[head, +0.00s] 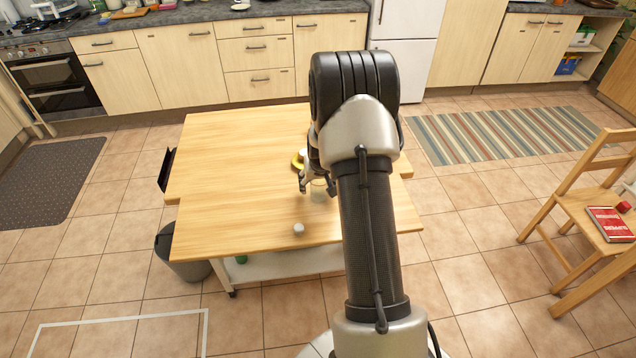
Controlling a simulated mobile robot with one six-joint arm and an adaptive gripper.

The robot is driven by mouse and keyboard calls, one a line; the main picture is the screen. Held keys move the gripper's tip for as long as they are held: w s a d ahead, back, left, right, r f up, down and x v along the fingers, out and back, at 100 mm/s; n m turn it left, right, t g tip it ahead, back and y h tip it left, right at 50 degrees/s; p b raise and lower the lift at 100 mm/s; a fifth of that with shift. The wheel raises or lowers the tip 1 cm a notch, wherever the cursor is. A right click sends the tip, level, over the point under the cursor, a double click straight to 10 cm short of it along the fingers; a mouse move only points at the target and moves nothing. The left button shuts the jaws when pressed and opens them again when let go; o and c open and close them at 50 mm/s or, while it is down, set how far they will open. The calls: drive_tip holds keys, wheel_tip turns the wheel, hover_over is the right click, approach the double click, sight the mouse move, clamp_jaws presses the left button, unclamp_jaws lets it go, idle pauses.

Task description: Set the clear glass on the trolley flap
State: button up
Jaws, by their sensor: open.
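The clear glass (319,192) is small and faint in the head view, low against the wooden trolley top (235,160). It appears to stand on that top, partly hidden by my gripper and arm. My gripper (316,187) is open, with its fingers at the glass, one on its left and one on its right. I cannot tell whether they touch it. The trolley top has a near and a far part, with small steps in its outline at both sides. I cannot tell which part is the flap.
A small white object (298,229) stands near the trolley top's front edge. The top's left half is clear. A grey bin (183,262) stands at the left, and a wooden chair (590,215) at the right.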

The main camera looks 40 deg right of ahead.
sight(320, 182)
drive_tip(key=shift+r, duration=0.4)
drive_tip(key=p+v, duration=0.2)
drive_tip(key=v, duration=0.9)
drive_tip(key=shift+s+r+p, duration=0.1)
drive_tip(key=shift+p, duration=0.3)
drive_tip(key=s+a+r+n+y, duration=0.1)
drive_tip(key=s+a+r+n, duration=0.4)
drive_tip(key=a+r, duration=1.25)
drive_tip(key=s+a+r, duration=0.1)
drive_tip(key=s+a, duration=0.5)
drive_tip(key=s, duration=0.4)
drive_tip(key=s+a+r+n+y, duration=0.1)
drive_tip(key=s+a, duration=0.5)
drive_tip(key=s, duration=0.4)
drive_tip(key=shift+a+r+t, duration=0.15)
drive_tip(key=shift+a+t, duration=0.05)
drive_tip(key=shift+t, duration=0.2)
